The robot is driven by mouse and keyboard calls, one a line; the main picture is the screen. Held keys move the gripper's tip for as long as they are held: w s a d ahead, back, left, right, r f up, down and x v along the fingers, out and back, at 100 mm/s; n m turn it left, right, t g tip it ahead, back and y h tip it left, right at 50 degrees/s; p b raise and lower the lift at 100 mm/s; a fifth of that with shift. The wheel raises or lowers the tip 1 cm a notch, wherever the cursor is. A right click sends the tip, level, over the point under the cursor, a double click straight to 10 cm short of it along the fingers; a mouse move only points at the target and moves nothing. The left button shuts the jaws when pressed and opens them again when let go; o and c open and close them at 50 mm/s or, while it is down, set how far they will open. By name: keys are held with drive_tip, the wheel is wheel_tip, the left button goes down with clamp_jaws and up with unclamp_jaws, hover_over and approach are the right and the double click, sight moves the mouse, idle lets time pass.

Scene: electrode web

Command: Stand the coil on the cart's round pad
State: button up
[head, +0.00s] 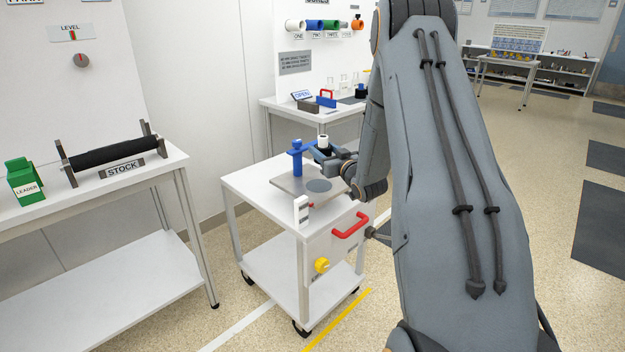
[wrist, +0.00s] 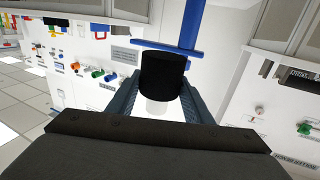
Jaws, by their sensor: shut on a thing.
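My gripper (head: 326,154) is shut on the coil, above the cart's top. In the wrist view the coil (wrist: 161,74) is a black cylinder between the two fingers, with a pale core end (wrist: 157,106) showing. In the head view only a white end of the coil (head: 323,141) shows clearly; the fingers hide much of the rest. The round pad (head: 318,185) is a bare dark grey disc on the cart's grey plate (head: 290,184). The coil is held above and behind the pad, apart from it.
A blue post (head: 297,163) with a crossbar stands on the plate, close to the left of the coil. A white upright block (head: 301,211) is at the cart's front edge. The stock table (head: 170,160) is at left, and a bench (head: 285,105) stands behind.

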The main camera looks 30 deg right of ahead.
drive_tip(key=f, duration=0.2)
drive_tip(key=a+f, duration=0.1)
drive_tip(key=f, duration=0.2)
drive_tip(key=shift+w+a+f, duration=0.15)
drive_tip(key=shift+w+a, duration=0.05)
drive_tip(key=shift+f, duration=1.85)
drive_tip(key=shift+f, duration=0.15)
drive_tip(key=o, duration=1.2)
